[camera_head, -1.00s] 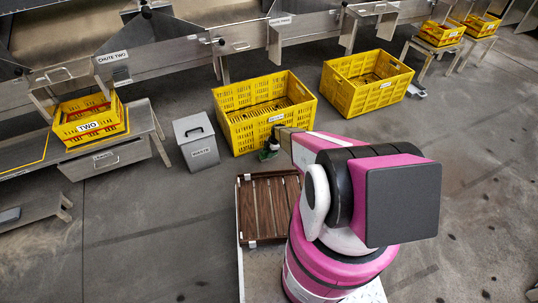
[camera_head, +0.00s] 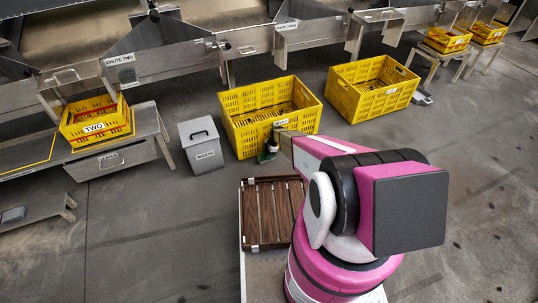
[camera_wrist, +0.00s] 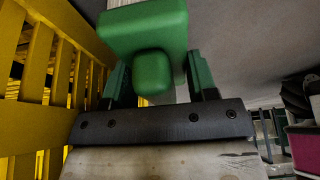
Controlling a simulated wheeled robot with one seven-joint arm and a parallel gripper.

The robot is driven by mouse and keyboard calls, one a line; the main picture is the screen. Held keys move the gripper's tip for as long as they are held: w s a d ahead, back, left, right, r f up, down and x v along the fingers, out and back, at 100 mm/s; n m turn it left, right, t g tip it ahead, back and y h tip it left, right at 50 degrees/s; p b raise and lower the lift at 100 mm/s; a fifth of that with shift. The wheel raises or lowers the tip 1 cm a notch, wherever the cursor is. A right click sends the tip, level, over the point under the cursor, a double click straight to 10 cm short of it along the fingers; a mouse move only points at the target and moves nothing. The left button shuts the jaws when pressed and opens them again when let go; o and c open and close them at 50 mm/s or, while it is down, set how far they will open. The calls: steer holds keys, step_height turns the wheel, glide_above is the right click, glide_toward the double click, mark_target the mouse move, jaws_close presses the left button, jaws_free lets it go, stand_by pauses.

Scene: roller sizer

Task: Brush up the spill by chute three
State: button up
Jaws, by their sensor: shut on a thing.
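My gripper (camera_head: 271,147) is low beside the front wall of a yellow crate, partly hidden by my arm. In the wrist view my gripper (camera_wrist: 158,85) is shut on a green brush (camera_wrist: 145,30), with pale bristles at the picture's top edge. The brush also shows small in the head view (camera_head: 266,156), near the floor. The chute three plate (camera_head: 287,26) is on the metal frame behind the crate. I cannot make out a spill in either view.
The yellow crate (camera_head: 240,135) is close on the left in the wrist view; another crate (camera_head: 385,103) stands to its right. A grey lidded bin (camera_head: 201,155) is left of the crate. A slatted brown tray (camera_head: 250,215) lies before me. Open floor is at left front.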

steer(key=shift+s+d+f, duration=0.1)
steer(key=shift+s+d, duration=0.1)
steer(key=shift+s, duration=0.45)
steer(key=shift+s+d+f, duration=0.1)
steer(key=shift+s+d, duration=0.15)
steer(key=shift+s, duration=0.45)
steer(key=shift+s+d, duration=0.2)
steer(key=shift+s, duration=0.45)
steer(key=shift+c, duration=0.3)
steer(key=shift+s+d+r, duration=0.1)
steer(key=shift+s+d, duration=0.25)
steer(key=shift+s, duration=0.7)
steer(key=shift+s+d+r, duration=0.1)
steer(key=shift+s+d, duration=0.2)
steer(key=shift+s, duration=0.75)
steer(key=shift+s+d+r, duration=0.1)
steer(key=shift+s+d, duration=0.25)
steer(key=shift+s, duration=0.7)
steer(key=shift+s+d+f, duration=0.15)
steer(key=shift+s, duration=0.25)
step_height(320, 180, up, 6)
steer(key=shift+w, duration=0.15)
step_height(320, 180, up, 3)
steer(key=shift+r, duration=0.15)
